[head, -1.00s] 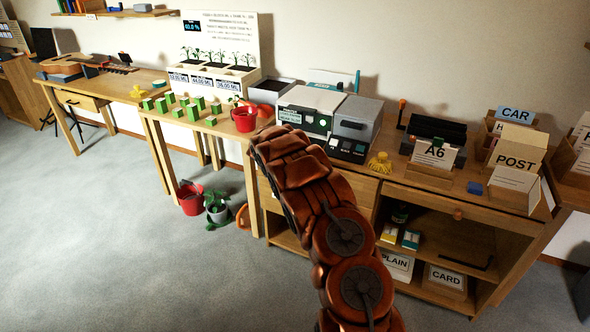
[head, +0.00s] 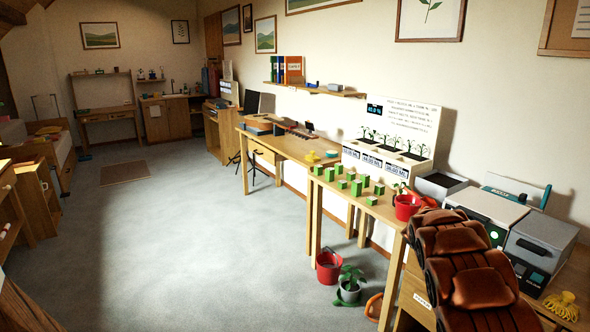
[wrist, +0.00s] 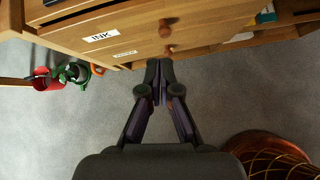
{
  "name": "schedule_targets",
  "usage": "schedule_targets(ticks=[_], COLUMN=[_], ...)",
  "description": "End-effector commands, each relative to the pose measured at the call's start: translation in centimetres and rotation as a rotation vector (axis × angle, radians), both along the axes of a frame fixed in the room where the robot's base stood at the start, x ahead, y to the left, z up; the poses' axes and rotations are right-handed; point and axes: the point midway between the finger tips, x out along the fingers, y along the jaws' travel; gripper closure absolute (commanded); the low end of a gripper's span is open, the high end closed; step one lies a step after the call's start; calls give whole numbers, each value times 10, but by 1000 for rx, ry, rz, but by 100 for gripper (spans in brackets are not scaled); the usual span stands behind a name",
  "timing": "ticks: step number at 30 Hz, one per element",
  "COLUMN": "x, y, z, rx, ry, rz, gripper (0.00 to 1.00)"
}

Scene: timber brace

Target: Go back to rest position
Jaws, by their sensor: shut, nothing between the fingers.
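My gripper (wrist: 158,80) shows in the wrist view with its two dark fingers together and nothing between them. It is over the grey floor, close to the wooden drawer unit (wrist: 200,22), with the fingertips overlapping a lower drawer knob in the picture. I cannot tell whether they touch it. In the head view only my copper arm shows at the lower right, in front of the cabinet; the gripper itself is hidden there.
A plant table (head: 385,207) holds green blocks and a red pot (head: 406,208). A printer (head: 487,210) stands at right. The floor (head: 190,250) left of these is open.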

Motion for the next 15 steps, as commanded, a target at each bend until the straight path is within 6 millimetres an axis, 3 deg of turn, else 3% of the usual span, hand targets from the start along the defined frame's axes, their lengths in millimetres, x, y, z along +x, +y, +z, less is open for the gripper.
schedule_targets(ticks=[1,3,15], x=[-11,-27,-128], y=[4,10,60], z=[18,35,108], rx=[17,46,220], ry=[-25,-59,-234], rz=[-51,-126,-552], gripper=[100,100,100])
